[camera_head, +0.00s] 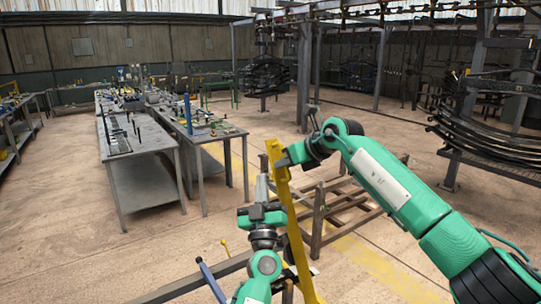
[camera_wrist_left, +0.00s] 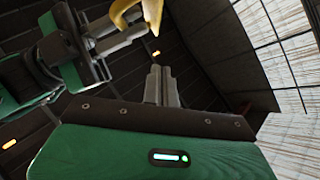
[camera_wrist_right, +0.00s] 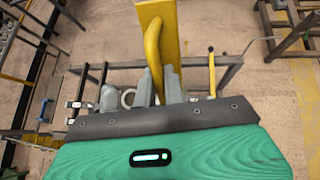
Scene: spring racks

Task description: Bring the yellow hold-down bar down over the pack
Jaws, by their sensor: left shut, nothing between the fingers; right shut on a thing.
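The yellow hold-down bar (camera_head: 292,222) stands raised and slightly tilted in the middle of the head view. My right gripper (camera_head: 284,161) is shut on it near its upper end. In the right wrist view the bar (camera_wrist_right: 165,12) has a curved yellow handle that runs down between the right fingers (camera_wrist_right: 159,86). My left gripper (camera_head: 262,190) points up just left of the bar, shut and empty. The left wrist view shows its closed fingers (camera_wrist_left: 161,86) apart from the bar's yellow part (camera_wrist_left: 130,14). I cannot make out the pack under the bar; arms hide the bar's lower surroundings.
A brown metal frame (camera_head: 345,212) stands on the floor behind the bar. A blue-ended lever (camera_head: 212,282) and a small yellow-knobbed lever (camera_head: 224,244) are low left of the bar. Grey workbenches (camera_head: 150,135) stand back left. Dark leaf springs (camera_head: 485,135) hang at right.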

